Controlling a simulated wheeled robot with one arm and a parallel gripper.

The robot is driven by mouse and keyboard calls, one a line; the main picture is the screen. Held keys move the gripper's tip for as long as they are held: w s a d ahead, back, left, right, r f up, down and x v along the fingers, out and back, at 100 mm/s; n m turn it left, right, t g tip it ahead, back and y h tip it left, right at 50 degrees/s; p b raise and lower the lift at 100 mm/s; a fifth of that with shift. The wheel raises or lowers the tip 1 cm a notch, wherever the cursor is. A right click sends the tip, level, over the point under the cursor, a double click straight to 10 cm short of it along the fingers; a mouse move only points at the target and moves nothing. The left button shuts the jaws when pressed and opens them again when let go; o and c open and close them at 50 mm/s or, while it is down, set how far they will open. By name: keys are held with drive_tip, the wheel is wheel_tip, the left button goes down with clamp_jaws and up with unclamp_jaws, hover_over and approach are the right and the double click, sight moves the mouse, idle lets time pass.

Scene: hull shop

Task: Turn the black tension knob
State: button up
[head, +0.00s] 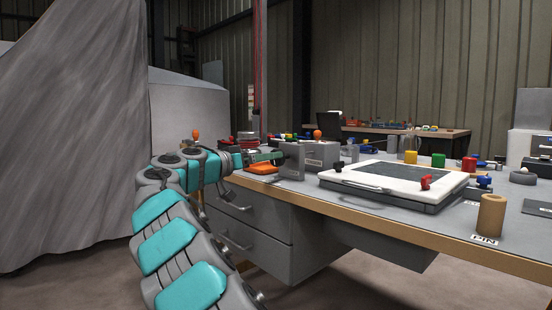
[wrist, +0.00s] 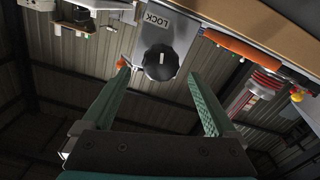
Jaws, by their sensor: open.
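In the head view my gripper (head: 272,158) points at the box's left side.
An orange object (head: 264,169) lies on the bench close under my gripper. A tan cylinder (head: 491,214) stands behind a PIN label. Grey drawers (head: 250,222) are below the bench's wooden edge.

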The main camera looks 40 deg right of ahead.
drive_tip(key=d, duration=0.5)
drive_tip(key=shift+w+f, duration=0.1)
drive_tip(key=shift+w, duration=0.1)
drive_tip(key=c, duration=1.3)
